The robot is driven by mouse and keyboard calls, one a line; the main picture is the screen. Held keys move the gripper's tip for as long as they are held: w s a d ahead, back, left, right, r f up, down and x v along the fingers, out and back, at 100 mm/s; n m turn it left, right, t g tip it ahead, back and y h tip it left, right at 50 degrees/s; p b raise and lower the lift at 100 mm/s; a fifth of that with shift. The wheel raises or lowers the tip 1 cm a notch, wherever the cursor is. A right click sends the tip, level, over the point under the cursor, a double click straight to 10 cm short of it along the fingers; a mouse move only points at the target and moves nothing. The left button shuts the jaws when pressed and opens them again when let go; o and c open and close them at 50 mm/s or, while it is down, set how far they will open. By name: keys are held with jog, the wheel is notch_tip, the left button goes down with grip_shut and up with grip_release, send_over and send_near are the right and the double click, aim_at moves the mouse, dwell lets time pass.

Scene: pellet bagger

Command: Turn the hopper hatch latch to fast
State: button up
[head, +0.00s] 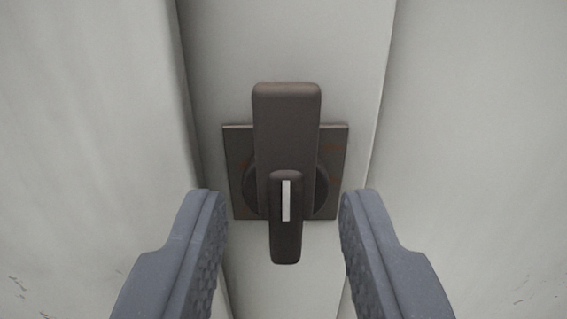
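The hatch latch (287,130) is a dark brown-grey handle on a round hub, in the middle of the head view. It stands upright in the picture, with a narrower lower end that bears a white stripe (286,200). Behind it is a square dark plate (237,150) with faint reddish marks at its right side, too dim to read. My gripper (283,205) is open, with one grey padded finger on each side of the latch's lower end. Clear gaps show between both fingers and the latch. Nothing is held.
The plate is fixed on a pale grey upright panel strip (285,40). Larger pale panels stand to the left (90,110) and right (480,130), with edges running close beside the plate. Small scuffs mark the lower corners. No loose objects show.

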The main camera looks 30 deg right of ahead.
jog(key=shift+w+d, duration=0.35)
jog(key=shift+w, duration=0.3)
grip_shut()
